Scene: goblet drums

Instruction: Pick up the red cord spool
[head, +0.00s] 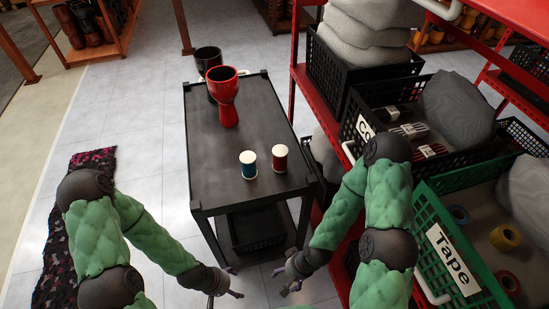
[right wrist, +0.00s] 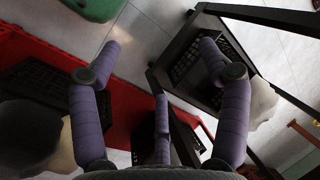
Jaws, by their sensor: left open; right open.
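The red cord spool (head: 280,158) stands upright on the black cart (head: 208,165), near the front right of its top. It is a short cylinder with pale ends. My left gripper (head: 238,281) is low in front of the cart, open and empty. My right gripper (head: 281,281) is also low in front of the cart, right of the left one, below the cart top and apart from the spool. Its spread fingers show in the right wrist view (right wrist: 160,60), with no spool in view there.
A red goblet drum (head: 226,100) and a dark drum (head: 207,56) stand at the cart's back. A red shelf (head: 310,85) with black crates and a green Tape crate (head: 425,205) closes the right side. Floor left of the cart is mostly clear.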

